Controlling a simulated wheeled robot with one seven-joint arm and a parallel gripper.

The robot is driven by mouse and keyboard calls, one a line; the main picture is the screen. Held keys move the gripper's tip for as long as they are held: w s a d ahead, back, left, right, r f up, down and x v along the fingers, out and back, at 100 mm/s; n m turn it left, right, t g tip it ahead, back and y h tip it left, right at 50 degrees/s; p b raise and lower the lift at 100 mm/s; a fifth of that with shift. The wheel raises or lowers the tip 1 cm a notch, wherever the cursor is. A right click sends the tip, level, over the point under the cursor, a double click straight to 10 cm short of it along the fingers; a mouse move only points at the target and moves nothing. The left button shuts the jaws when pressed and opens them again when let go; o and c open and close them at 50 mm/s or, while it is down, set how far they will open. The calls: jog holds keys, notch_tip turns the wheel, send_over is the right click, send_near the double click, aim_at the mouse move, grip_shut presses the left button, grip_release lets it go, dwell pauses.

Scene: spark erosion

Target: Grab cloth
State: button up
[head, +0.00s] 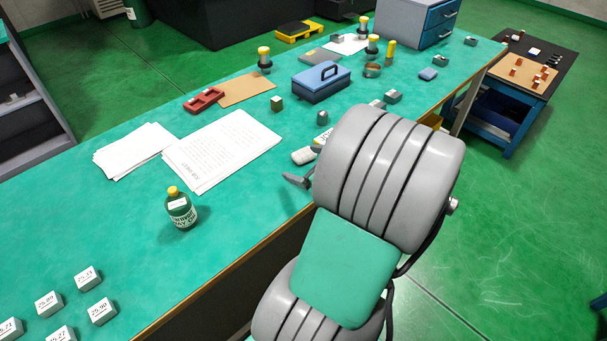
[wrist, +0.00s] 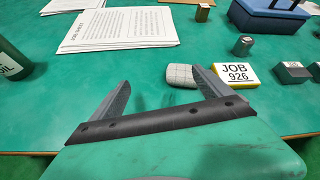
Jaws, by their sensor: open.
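A small light grey folded or rolled piece with a faint grid, which looks like the cloth (wrist: 181,76), lies on the green bench top. In the wrist view it is just beyond the gap between my fingertips, closer to the right finger, which overlaps its right edge. My gripper (wrist: 157,78) is open and empty, low over the bench. In the head view the cloth (head: 302,157) shows just left of my arm. One finger of my gripper (head: 297,181) shows just below it; my arm hides the rest.
A yellow-edged JOB 926 sign (wrist: 237,75) stands right of the cloth, with a small metal block (wrist: 243,46) behind it and a grey block (wrist: 291,72) farther right. A blue toolbox (head: 321,83) is behind.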

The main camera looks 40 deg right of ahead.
aim_at(306, 155)
jog(key=d+m, duration=0.1)
jog(key=s+d+m+h, duration=0.1)
jog(key=d+f+m+t, duration=0.1)
jog(key=m, duration=0.1)
jog(key=shift+s+d+b, duration=0.3)
jog(key=shift+s+d, duration=0.05)
jog(key=b+x, duration=0.1)
jog(key=x, duration=0.6)
jog(key=shift+w+d+r, duration=0.1)
jog(key=shift+w+d, duration=0.05)
jog(key=shift+w, duration=0.05)
jog(key=shift+c, duration=0.3)
jog(key=c, duration=1.4)
